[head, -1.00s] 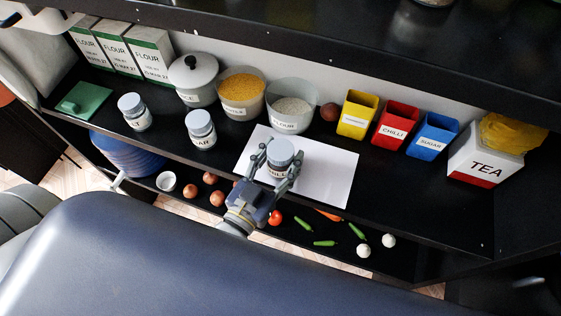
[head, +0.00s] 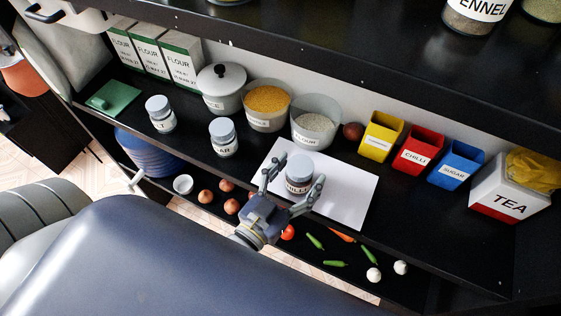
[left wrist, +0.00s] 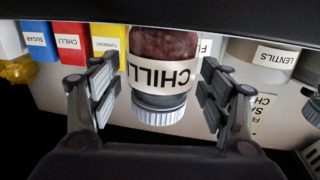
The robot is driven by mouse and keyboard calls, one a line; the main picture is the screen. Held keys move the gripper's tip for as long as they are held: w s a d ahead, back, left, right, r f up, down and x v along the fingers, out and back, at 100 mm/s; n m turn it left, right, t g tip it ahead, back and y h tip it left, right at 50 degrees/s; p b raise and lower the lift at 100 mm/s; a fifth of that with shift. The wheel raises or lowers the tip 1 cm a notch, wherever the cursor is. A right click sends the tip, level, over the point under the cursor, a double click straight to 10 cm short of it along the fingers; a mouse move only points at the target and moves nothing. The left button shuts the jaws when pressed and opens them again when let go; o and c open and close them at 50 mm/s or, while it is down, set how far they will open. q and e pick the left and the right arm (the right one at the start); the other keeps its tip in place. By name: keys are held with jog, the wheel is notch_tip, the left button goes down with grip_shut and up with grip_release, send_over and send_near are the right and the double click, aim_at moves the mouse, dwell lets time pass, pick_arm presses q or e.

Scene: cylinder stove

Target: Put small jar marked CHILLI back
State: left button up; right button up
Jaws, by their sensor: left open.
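The small jar marked CHILLI (head: 298,186) stands upright on a white sheet (head: 350,200) on the middle shelf. It has a grey lid and dark red contents. In the left wrist view the jar (left wrist: 163,75) appears upside down, its label facing the camera. My left gripper (head: 297,183) is open, with one finger on each side of the jar. In the left wrist view gaps show between the jar and both fingers of the gripper (left wrist: 158,85). My right gripper is not in view.
Two similar jars (head: 160,115) (head: 223,138) stand left of the sheet. Bowls, including flour (head: 315,132), and yellow, red and blue boxes (head: 418,150) line the back. A TEA box (head: 508,190) stands right. An upper shelf (head: 330,50) overhangs; vegetables lie on the shelf below.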

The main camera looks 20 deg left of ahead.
pick_arm(q)
jog(key=s+a+b, duration=0.2)
jog(key=s+b, duration=0.1)
jog(key=s, duration=0.8)
jog(key=shift+a+f, duration=0.1)
jog(key=s+f+g, duration=0.3)
jog(key=f+g, duration=0.1)
jog(key=f, duration=1.4)
jog(key=s+f+g, duration=0.2)
jog(key=f+g, duration=0.2)
jog(key=f, duration=1.3)
jog(key=s+a+f+g+y+b, duration=0.1)
jog(key=s+a+f+g, duration=0.2)
jog(key=s+f, duration=0.2)
jog(key=s+a+f+g+y+b, duration=0.1)
jog(key=s+f, duration=0.4)
jog(key=f, duration=0.6)
jog(key=s+a+f+g+y+b, duration=0.1)
jog(key=s+a+f+g, duration=0.3)
jog(key=f, duration=0.4)
jog(key=shift+s+a+g, duration=0.3)
jog(key=shift+s+a, duration=0.15)
jog(key=shift+a, duration=0.35)
